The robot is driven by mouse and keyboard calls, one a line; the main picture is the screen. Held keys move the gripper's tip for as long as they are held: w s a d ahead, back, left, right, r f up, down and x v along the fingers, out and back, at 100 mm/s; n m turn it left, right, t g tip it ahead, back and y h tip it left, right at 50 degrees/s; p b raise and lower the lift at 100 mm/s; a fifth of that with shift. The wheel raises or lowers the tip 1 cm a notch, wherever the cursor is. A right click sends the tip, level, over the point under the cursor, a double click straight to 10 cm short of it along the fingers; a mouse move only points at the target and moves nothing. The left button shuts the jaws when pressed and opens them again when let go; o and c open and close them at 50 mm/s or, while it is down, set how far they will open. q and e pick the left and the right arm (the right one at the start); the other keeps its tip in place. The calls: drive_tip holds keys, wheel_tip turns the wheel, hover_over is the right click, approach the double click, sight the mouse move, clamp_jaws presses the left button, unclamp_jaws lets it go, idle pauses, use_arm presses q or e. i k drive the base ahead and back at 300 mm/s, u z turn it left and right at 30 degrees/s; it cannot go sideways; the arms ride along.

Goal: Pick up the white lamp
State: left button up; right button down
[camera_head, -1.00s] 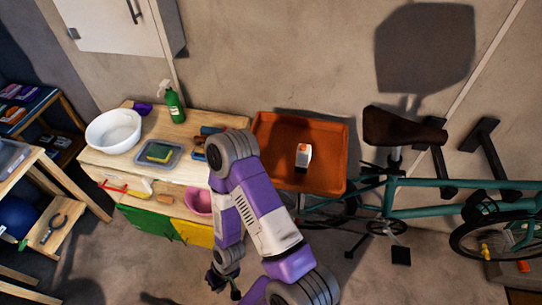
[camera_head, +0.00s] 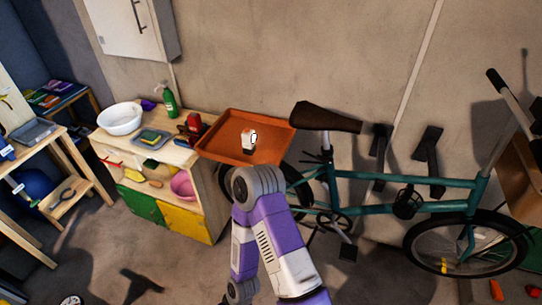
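A small white object (camera_head: 248,146), possibly the white lamp, stands upright on the orange tray (camera_head: 218,147). It has an orange patch and a ring-like shape at its upper right. It is too small to identify for sure. One of my purple and white arms rises from the bottom, with its elbow just below the tray and apart from the white object. The forearm runs down out of the picture, so its gripper is hidden. The other gripper does not show.
A wooden cabinet (camera_head: 185,212) at left holds a white bowl (camera_head: 120,119), a green spray bottle (camera_head: 168,102) and a red item (camera_head: 193,126). A teal bicycle (camera_head: 400,180) fills the right side. Bare floor lies in front of the cabinet.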

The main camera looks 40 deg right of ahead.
sight(248, 141)
drive_tip(key=z, duration=1.5)
